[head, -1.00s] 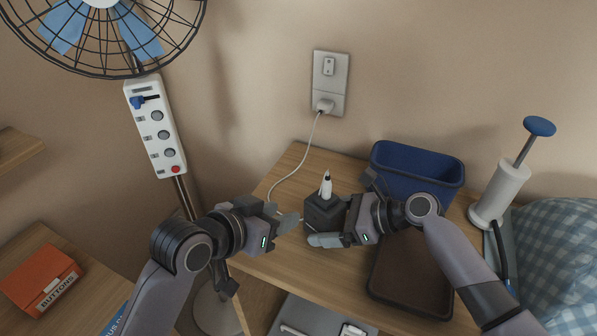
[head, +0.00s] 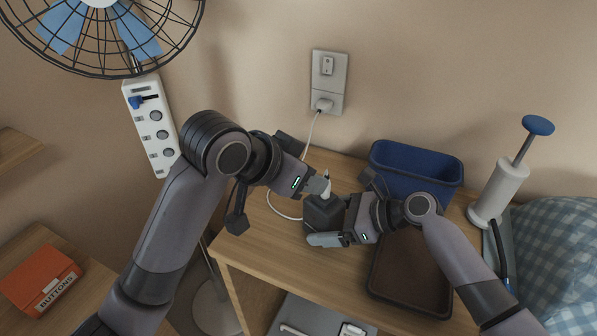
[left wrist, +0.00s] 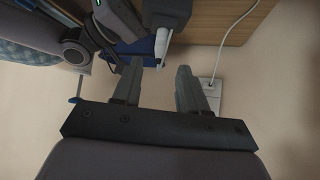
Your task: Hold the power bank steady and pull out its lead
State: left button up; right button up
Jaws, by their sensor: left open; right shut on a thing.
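The power bank (head: 321,213) is a dark block on the wooden bedside table (head: 262,258). My right gripper (head: 333,222) is shut on it from the right. A white plug (head: 326,182) stands up from its top; it also shows in the left wrist view (left wrist: 162,42). A thin white lead (head: 309,134) hangs from the wall socket and loops onto the tabletop; its far end is hidden. My left gripper (head: 318,187) is open at the plug's left side. In the left wrist view its fingers (left wrist: 158,75) are spread, with the plug just past their tips, roughly between them.
A blue bin (head: 417,172) and a brown tray (head: 410,285) lie right of the power bank. A white pump with a blue knob (head: 498,195) stands farther right. The wall socket (head: 329,82) is above. A fan (head: 100,30) stands at left.

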pick_arm(q)
jog(key=shift+x, duration=3.5)
jog(key=shift+c, duration=0.3)
grip_shut()
notch_tip(320, 180, up, 7)
